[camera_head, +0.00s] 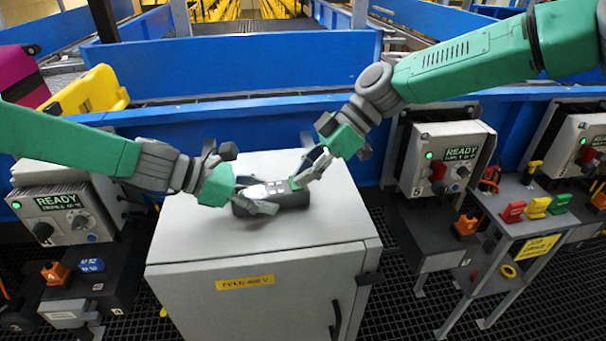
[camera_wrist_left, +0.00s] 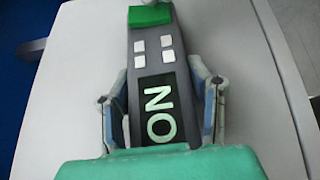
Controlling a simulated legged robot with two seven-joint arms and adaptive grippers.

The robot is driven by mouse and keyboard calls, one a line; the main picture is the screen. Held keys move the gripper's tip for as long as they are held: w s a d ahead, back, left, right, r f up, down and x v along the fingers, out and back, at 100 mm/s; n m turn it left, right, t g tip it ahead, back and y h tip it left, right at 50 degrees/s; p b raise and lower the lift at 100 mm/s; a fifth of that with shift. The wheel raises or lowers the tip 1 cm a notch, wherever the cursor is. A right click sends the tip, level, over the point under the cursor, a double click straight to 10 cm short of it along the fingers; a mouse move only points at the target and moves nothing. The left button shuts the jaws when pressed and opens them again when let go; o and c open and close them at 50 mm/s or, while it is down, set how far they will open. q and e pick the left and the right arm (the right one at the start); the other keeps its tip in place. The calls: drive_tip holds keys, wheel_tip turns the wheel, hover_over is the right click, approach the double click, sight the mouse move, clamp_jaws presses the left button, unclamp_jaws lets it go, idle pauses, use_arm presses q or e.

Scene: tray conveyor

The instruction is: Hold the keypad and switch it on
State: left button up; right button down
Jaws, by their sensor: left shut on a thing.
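The keypad (camera_head: 285,196) is a dark grey slab on or just above the top of the grey cabinet. In the left wrist view the keypad (camera_wrist_left: 148,72) shows several pale square buttons, a green part at its far end and a lit screen reading ON. My left gripper (camera_head: 262,197) is shut on the keypad, with one finger along each long side, as the left wrist view (camera_wrist_left: 160,92) shows. My right gripper (camera_head: 308,172) is at the keypad's right end, close to it; its finger opening and any contact are unclear.
The grey cabinet (camera_head: 262,254) has a clear top around the keypad. Control boxes reading READY stand at left (camera_head: 62,203) and right (camera_head: 447,158). A stand with coloured tags (camera_head: 527,222) is at the right. Blue conveyor walls (camera_head: 235,62) run behind.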

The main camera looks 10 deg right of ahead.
drive_tip(key=shift+w+r, duration=0.15)
drive_tip(key=shift+w, duration=0.55)
drive_tip(key=shift+r, duration=0.3)
drive_tip(key=r, duration=0.4)
drive_tip(key=shift+s+d+r, duration=0.1)
drive_tip(key=shift+s+d, duration=0.05)
drive_tip(key=shift+d, duration=0.25)
use_arm(q)
drive_tip(key=shift+d, duration=0.1)
use_arm(e)
drive_tip(key=s+v, duration=0.1)
drive_tip(key=v, duration=0.7)
drive_tip(key=shift+s+d+r, duration=0.3)
drive_tip(key=shift+d, duration=0.15)
use_arm(q)
drive_tip(key=o, duration=1.4)
